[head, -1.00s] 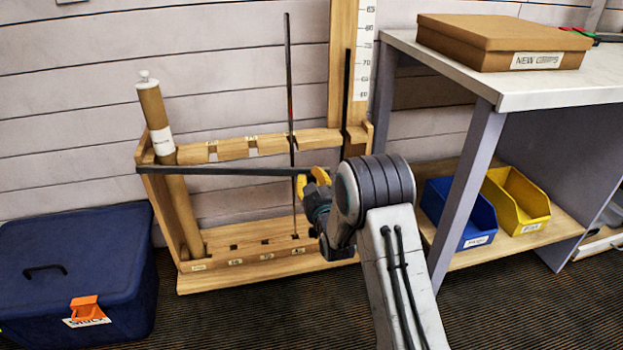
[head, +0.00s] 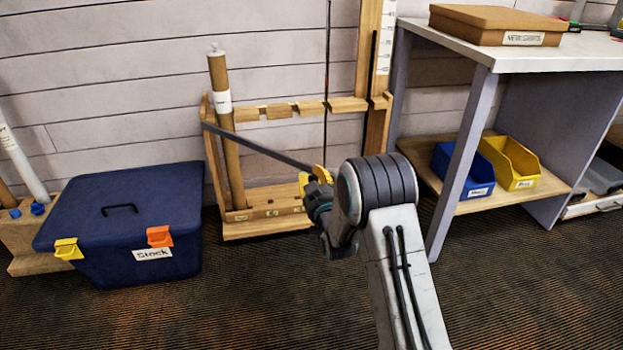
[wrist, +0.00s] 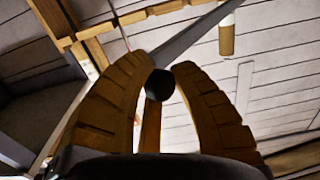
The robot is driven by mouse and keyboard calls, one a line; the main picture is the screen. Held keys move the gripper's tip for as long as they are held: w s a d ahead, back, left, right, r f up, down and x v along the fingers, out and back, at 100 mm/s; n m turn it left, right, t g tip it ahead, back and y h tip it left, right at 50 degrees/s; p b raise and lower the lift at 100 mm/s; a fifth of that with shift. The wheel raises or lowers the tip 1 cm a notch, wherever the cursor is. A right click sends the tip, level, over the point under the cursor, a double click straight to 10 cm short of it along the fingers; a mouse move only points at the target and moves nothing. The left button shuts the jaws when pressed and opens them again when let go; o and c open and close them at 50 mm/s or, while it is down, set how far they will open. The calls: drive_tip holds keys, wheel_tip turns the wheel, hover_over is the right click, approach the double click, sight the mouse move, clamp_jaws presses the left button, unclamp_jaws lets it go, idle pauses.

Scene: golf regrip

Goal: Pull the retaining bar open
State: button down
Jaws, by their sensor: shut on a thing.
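The dark retaining bar (head: 258,147) is attached at the left end of the wooden rack (head: 270,225) and slants out from the rack's front toward me. My gripper (head: 318,178), with yellow fingers, is shut on the bar's free right end. In the wrist view the bar (wrist: 190,36) runs away up to the right from between the curved fingers of my gripper (wrist: 160,78), with a round dark end between them. My arm hides part of the rack's right side.
A blue stock box (head: 130,225) sits on the floor left of the rack. A brown tube (head: 226,130) and a thin club shaft (head: 327,70) stand in the rack. A workbench (head: 490,62) with blue and yellow bins is at the right. Carpet in front is clear.

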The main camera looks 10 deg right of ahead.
drive_tip(key=shift+d, duration=0.4)
drive_tip(key=c, duration=1.3)
unclamp_jaws()
drive_tip(key=shift+s+d+r, duration=0.15)
drive_tip(key=shift+o, duration=1.6)
drive_tip(key=shift+a, duration=0.2)
drive_tip(key=s, duration=1.2)
drive_tip(key=shift+c, duration=0.2)
